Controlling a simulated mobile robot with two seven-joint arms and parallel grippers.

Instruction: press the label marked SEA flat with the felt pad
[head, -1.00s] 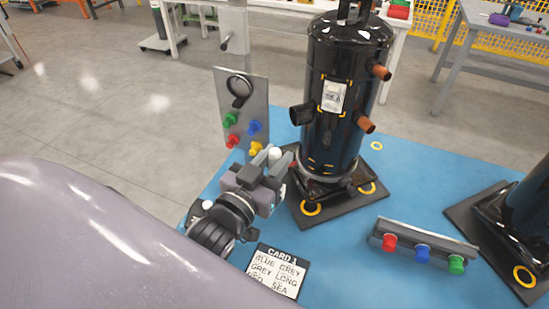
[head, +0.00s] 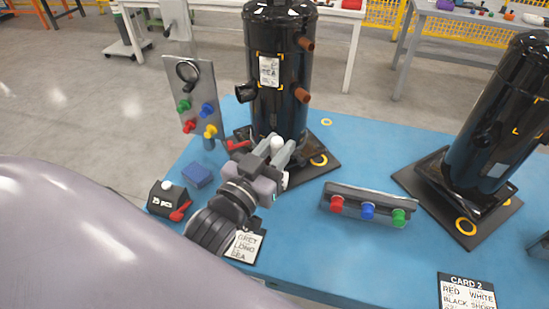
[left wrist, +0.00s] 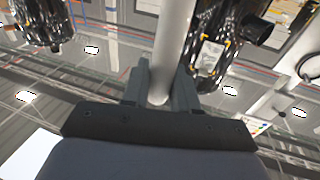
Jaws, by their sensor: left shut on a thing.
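The SEA label (head: 269,71) is a pale sheet on the front of the middle black compressor (head: 283,105), between yellow corner marks. I cannot tell whether it lies fully flat. My left gripper (head: 278,150) is below and in front of that compressor, well apart from the label. It is shut on a pale rounded piece (head: 277,143), which shows as a light grey rod (left wrist: 172,50) between the fingers in the left wrist view. I cannot tell whether this is the felt pad's handle. A blue block (head: 197,175) lies on the blue table at left. My right gripper is out of view.
A grey panel with coloured knobs (head: 192,95) stands left of the compressor. A rail with three knobs (head: 367,205) lies to the right. A second compressor (head: 503,115) leans in view at far right. A dark box (head: 167,199) sits at the left edge.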

